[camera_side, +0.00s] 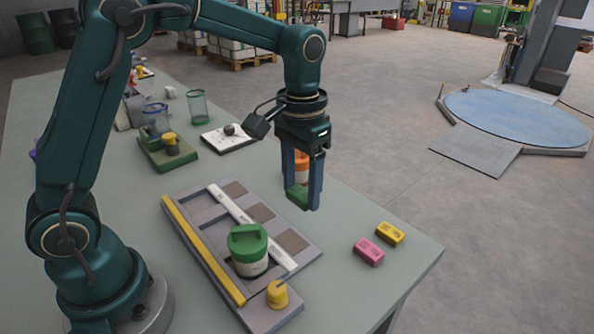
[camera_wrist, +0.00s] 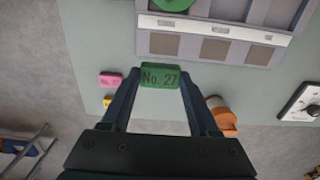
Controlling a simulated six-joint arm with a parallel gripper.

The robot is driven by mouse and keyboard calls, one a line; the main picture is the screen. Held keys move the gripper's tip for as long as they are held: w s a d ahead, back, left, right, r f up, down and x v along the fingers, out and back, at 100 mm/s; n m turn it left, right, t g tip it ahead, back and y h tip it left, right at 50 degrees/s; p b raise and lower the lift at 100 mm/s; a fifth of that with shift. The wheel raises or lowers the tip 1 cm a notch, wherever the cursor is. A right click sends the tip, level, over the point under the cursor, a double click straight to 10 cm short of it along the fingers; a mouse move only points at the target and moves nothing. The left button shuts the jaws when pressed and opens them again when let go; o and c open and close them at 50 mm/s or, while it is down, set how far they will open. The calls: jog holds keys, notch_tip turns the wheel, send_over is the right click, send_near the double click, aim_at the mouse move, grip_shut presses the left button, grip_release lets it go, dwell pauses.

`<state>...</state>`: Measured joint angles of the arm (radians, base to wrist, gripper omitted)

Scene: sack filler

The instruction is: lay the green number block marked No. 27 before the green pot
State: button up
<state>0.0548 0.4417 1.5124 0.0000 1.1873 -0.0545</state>
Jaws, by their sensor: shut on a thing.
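My gripper (camera_side: 305,200) is shut on the green number block (camera_side: 297,195) and holds it above the table, off the tray's far edge. In the wrist view the block (camera_wrist: 162,77) sits between my fingertips (camera_wrist: 160,78), its "No. 27" upright and readable. The green pot (camera_side: 249,252), white with a green lid, stands on the grey tray (camera_side: 205,235), left of and below my gripper in the side view. Only part of its lid (camera_wrist: 174,4) shows at the wrist view's top edge. Three brown square pads (camera_side: 291,241) line the tray; one (camera_wrist: 164,44) lies between block and pot.
A pink block (camera_side: 369,252) and a yellow block (camera_side: 390,234) lie near the table's right edge. An orange-and-white container (camera_side: 302,165) stands behind my gripper. A white strip and yellow bar (camera_side: 202,250) run along the tray. A yellow knobbed piece (camera_side: 277,293) sits at its near end.

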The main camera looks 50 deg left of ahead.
aim_at(292, 242)
jog(key=shift+s+a+r, duration=0.1)
jog(key=shift+a+r, duration=0.2)
jog(key=shift+a, duration=0.1)
jog(key=shift+s+f, duration=0.25)
jog(key=shift+f, duration=1.15)
jog(key=shift+s+f, duration=0.2)
jog(key=shift+f, duration=1.2)
jog(key=shift+s+f, duration=0.25)
jog(key=shift+f, duration=1.15)
jog(key=shift+f, duration=0.7)
jog(key=o, duration=1.4)
jog(key=shift+o, duration=0.3)
notch_tip(292, 242, up, 8)
